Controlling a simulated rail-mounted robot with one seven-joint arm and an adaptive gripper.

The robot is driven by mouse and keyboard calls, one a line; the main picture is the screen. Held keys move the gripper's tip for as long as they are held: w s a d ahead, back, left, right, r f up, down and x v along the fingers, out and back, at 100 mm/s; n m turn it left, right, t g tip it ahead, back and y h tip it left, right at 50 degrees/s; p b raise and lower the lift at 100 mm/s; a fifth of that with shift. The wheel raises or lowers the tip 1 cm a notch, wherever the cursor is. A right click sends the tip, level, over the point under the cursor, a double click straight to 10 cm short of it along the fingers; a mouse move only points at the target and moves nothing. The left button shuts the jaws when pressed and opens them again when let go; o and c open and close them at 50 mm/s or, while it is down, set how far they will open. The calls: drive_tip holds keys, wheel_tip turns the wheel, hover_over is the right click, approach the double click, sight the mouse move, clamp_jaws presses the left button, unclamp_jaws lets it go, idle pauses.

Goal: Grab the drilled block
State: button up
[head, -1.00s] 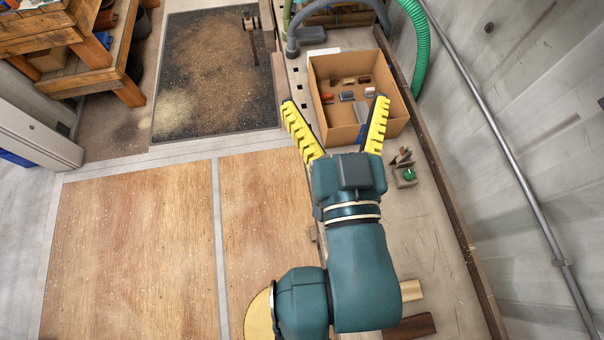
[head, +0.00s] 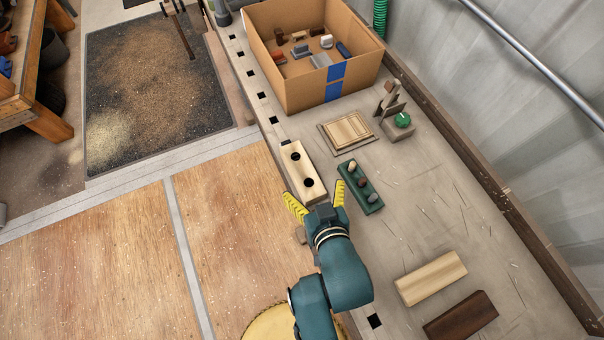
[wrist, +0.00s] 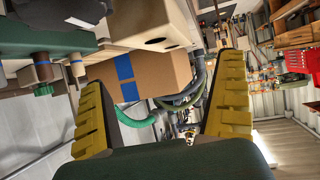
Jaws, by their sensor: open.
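The drilled block (head: 296,158) is a long pale wooden block with two dark round holes in its top. It lies on the bench in the head view, just beyond my gripper. My gripper (head: 314,193) has yellow fingers spread wide with nothing between them. Its left finger is near the block's lower left side in the picture, and its right finger is between the block and a green holder. I cannot tell if either touches. In the wrist view, part of the block (wrist: 140,25) with a hole shows at the top, beyond my open gripper (wrist: 162,78).
The green holder (head: 361,188) with several knobs stands close to the block's right. A stacked wooden panel (head: 346,130) lies beyond it, with a cardboard box (head: 300,95) at the back. Pale (head: 431,278) and dark (head: 460,318) wood pieces lie at front right.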

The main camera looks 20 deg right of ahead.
sight(303, 171)
drive_tip(key=b+x, duration=0.1)
drive_tip(key=x, duration=0.2)
drive_tip(key=b+x, duration=0.1)
drive_tip(key=x, duration=0.2)
drive_tip(key=b+x, duration=0.1)
drive_tip(key=x, duration=0.2)
drive_tip(key=shift+w+a+f, duration=0.3)
drive_tip(key=shift+a, duration=0.05)
drive_tip(key=shift+s, duration=0.1)
drive_tip(key=c, duration=1.4)
